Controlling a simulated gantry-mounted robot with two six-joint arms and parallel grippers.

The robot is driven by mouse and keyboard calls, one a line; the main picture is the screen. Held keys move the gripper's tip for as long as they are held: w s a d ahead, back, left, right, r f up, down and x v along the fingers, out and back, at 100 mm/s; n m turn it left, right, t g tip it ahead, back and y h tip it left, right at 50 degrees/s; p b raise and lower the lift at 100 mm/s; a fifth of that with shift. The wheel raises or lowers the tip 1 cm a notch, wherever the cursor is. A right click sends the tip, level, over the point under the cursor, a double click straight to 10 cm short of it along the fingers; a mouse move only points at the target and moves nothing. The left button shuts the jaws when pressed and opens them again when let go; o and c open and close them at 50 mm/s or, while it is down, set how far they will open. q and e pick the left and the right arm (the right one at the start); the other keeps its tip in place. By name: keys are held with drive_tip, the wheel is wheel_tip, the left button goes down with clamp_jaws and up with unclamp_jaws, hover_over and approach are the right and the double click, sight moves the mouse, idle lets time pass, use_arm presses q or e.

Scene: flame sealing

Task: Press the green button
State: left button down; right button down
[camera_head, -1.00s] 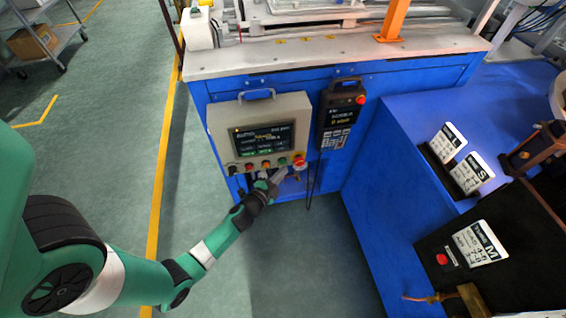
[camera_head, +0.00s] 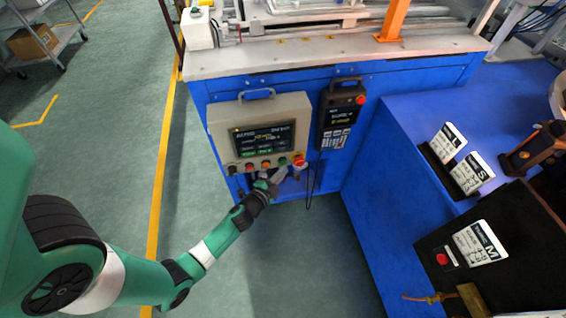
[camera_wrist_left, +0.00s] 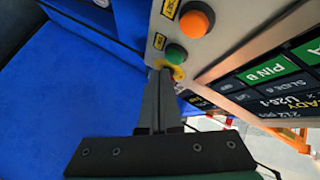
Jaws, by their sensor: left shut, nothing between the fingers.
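The green button (camera_head: 282,161) sits in the row under the screen of the grey control panel (camera_head: 214,125), left of a red knob (camera_head: 299,160). My left gripper (camera_head: 281,173) is at the panel's lower edge, just below the green button. In the left wrist view the green button (camera_wrist_left: 176,54) is just beyond the fingertips of my left gripper (camera_wrist_left: 161,73), which are closed together and empty. I cannot tell whether they touch the button. A yellow piece (camera_wrist_left: 177,72) lies beside the tips. My right gripper is not in view.
In the left wrist view an orange-red button (camera_wrist_left: 196,19) is close to the green one. A handheld pendant (camera_head: 338,115) hangs right of the panel on the blue machine (camera_head: 370,90). A blue bench (camera_head: 390,180) stands to the right. The floor in front is clear.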

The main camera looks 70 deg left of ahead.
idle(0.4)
use_arm(q)
drive_tip(key=shift+w+a, duration=0.1)
drive_tip(key=shift+a, duration=0.35)
